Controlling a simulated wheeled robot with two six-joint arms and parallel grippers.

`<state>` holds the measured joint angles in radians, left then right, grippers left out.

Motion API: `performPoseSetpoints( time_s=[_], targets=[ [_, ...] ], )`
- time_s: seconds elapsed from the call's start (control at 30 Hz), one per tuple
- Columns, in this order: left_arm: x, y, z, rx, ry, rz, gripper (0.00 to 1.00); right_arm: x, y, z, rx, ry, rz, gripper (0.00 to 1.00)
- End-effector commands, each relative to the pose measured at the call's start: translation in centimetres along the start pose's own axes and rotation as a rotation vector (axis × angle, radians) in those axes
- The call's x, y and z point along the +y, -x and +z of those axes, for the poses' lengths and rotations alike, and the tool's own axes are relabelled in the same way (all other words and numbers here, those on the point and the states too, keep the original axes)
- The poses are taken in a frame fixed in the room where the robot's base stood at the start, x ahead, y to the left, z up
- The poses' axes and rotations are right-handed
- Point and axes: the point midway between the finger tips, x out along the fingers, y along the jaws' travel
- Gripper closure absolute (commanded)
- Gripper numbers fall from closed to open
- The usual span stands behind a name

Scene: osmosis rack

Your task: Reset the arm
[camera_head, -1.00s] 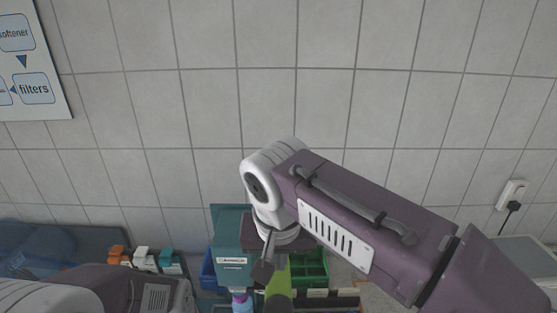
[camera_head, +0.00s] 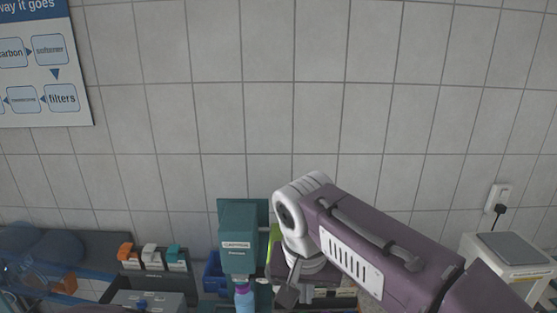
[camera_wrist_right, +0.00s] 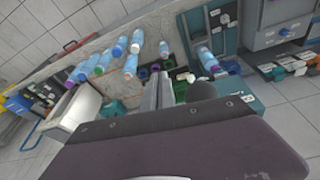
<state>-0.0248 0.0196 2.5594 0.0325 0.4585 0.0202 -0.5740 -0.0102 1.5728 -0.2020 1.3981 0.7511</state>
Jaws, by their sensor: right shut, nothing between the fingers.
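My right arm comes in from the lower right of the head view, purple with a white wrist joint. My right gripper (camera_head: 288,294) hangs below that wrist near the bottom edge, beside the teal dispenser unit (camera_head: 238,243), and is shut and empty. In the right wrist view the gripper (camera_wrist_right: 160,82) points up the picture, over the bench.
Bottles, several with blue caps, stand on the bench (camera_wrist_right: 101,65) in the wrist view. A blue bin (camera_head: 213,274) is left of the dispenser. Orange, white and teal blocks (camera_head: 150,257) stand further left. A white device (camera_head: 505,258) is at the right. The tiled wall (camera_head: 290,110) is behind.

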Motion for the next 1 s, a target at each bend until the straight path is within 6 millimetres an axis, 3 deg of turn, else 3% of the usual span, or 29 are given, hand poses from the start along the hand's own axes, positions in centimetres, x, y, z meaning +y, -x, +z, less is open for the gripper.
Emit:
performPoseSetpoints(
  time_s=[0.03, 0.17, 0.27, 0.33, 0.5, 0.6, 0.67, 0.73, 0.87, 1.0],
  targets=[
    [0.0, -2.0, 0.2, 0.0, 0.0, 0.0, 1.0, 0.9, -2.6, 0.5, -0.018, -0.025, 0.019, 1.0],
    [-0.1, -5.0, 0.6, -0.001, 0.0, 0.0, 1.0, 3.5, -7.7, 1.7, -0.072, -0.089, 0.066, 1.0],
    [-0.1, -7.8, 0.8, -0.001, 0.0, 0.0, 1.0, 5.7, -12.8, 3.0, -0.122, -0.139, 0.095, 1.0],
    [-0.2, -10.3, 1.1, -0.001, 0.0, 0.0, 1.0, 7.4, -17.3, 4.5, -0.165, -0.168, 0.111, 1.0],
    [-0.3, -17.2, 1.8, -0.001, 0.0, 0.0, 1.0, 11.9, -30.7, 10.8, -0.282, -0.204, 0.097, 1.0],
    [-0.4, -19.6, 2.1, -0.001, 0.0, 0.0, 1.0, 13.5, -36.7, 15.1, -0.32, -0.173, 0.05, 1.0],
    [-0.4, -19.8, 2.1, -0.001, 0.0, 0.0, 1.0, 13.7, -38.8, 17.4, -0.319, -0.118, 0.013, 1.0],
    [-0.4, -18.8, 2.0, -0.001, 0.0, 0.0, 1.0, 13.3, -39.3, 18.5, -0.282, -0.021, -0.03, 1.0],
    [-0.4, -18.7, 1.9, 0.0, 0.0, 0.0, 1.0, 12.7, -40.1, 16.6, -0.171, 0.102, -0.069, 1.0],
    [-0.4, -18.7, 2.0, 0.0, 0.0, 0.0, 1.0, 12.6, -40.1, 16.4, -0.164, 0.133, -0.072, 1.0]
  ],
)
